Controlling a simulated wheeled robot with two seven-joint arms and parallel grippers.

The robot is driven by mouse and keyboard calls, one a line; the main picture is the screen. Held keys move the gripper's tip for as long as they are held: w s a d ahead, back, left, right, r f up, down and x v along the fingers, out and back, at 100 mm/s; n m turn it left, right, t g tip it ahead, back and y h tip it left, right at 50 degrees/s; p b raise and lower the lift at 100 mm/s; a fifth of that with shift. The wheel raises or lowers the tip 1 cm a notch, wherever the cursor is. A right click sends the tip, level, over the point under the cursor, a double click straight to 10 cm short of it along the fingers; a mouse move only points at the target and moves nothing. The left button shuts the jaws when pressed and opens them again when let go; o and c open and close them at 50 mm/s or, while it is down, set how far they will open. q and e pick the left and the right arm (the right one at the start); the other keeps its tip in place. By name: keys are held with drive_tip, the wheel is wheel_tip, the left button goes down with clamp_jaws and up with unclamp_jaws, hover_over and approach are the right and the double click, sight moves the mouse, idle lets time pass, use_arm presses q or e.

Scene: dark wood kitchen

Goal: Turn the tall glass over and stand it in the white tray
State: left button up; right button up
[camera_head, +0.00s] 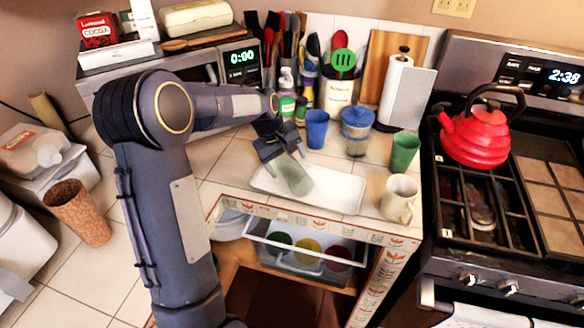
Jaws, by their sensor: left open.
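The tall glass (295,178) is pale and translucent. It shows over the left part of the white tray (340,191) on the tiled counter and looks tilted in the picture. I cannot tell for sure which end is up. My left gripper (279,152) is open right at the upper end of the glass, with its fingers spread around or just above it. I cannot tell whether they touch it. My left arm comes in from the left and hides part of the counter behind it. My right gripper is not in view.
A blue cup (317,129), a blue-lidded jar (357,130) and a green cup (404,153) stand behind the tray. A cream mug (398,199) stands at its right. A red kettle (474,135) sits on the stove.

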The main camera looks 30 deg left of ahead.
use_arm(q)
drive_tip(key=shift+w+d+f, duration=0.1)
drive_tip(key=shift+w+f, duration=0.05)
drive_tip(key=shift+f, duration=0.35)
drive_tip(key=c, duration=1.2)
drive_tip(key=shift+c, duration=0.8)
drive_tip(key=shift+r, duration=0.15)
